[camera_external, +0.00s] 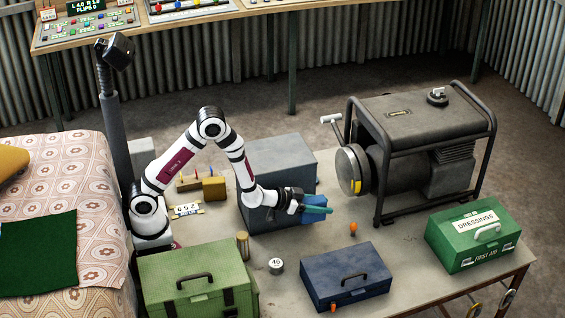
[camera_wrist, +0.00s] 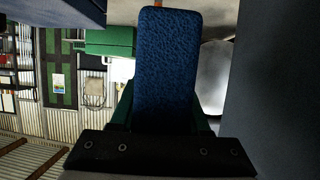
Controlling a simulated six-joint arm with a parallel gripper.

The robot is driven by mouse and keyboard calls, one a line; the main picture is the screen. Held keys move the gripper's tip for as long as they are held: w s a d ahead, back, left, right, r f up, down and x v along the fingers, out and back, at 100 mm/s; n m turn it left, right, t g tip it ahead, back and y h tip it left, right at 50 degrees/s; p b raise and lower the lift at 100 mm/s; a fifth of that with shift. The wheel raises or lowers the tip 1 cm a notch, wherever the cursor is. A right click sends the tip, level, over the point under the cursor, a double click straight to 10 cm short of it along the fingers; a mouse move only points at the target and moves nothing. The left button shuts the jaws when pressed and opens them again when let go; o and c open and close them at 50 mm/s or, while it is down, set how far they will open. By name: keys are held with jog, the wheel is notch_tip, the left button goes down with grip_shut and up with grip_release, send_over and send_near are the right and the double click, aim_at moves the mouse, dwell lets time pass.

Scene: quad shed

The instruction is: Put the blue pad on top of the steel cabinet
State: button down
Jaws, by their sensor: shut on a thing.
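The blue pad (camera_external: 316,201) is held in my gripper (camera_external: 303,207), in front of the grey steel cabinet (camera_external: 280,157). In the wrist view the pad (camera_wrist: 168,65) is a textured blue slab standing between the green fingers, which are shut on it. The pad is below the level of the cabinet's top, near its front right side; whether it touches the cabinet I cannot tell. The cabinet's top looks bare. My arm and gripper hide part of its front. A plain grey surface, perhaps the cabinet, fills the right of the wrist view.
A generator (camera_external: 420,115) in a dark tube frame stands to the right. A blue toolbox (camera_external: 346,276), a green first-aid box (camera_external: 474,235) and a light green toolbox (camera_external: 190,285) stand on the table. A small orange item (camera_external: 353,228) and a round 46 weight (camera_external: 276,266) lie near the front.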

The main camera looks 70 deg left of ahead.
jog(key=shift+m+h, duration=0.7)
jog(key=r, duration=0.2)
jog(key=d+r, duration=0.1)
jog(key=r, duration=0.3)
jog(key=shift+w+d+r, duration=0.15)
jog(key=shift+d+r, duration=0.15)
jog(key=shift+r, duration=0.05)
jog(key=s+a+r+n+y, duration=0.1)
jog(key=s+a+r, duration=0.45)
jog(key=r, duration=0.45)
jog(key=s+a+r+n+y, duration=0.1)
jog(key=s+a+r, duration=0.4)
jog(key=r, duration=0.5)
jog(key=w+a+f, duration=0.1)
jog(key=a+f, duration=0.1)
jog(key=a, duration=0.2)
jog(key=w+a+f, duration=0.1)
jog(key=a+f, duration=0.2)
jog(key=a, duration=0.1)
jog(key=w+a+f, duration=0.1)
jog(key=a+f, duration=0.1)
jog(key=a, duration=0.2)
jog(key=shift+w+f, duration=0.25)
jog(key=shift+w, duration=0.05)
jog(key=shift+f, duration=1.95)
jog(key=shift+f, duration=0.2)
jog(key=shift+c, duration=1.9)
grip_release()
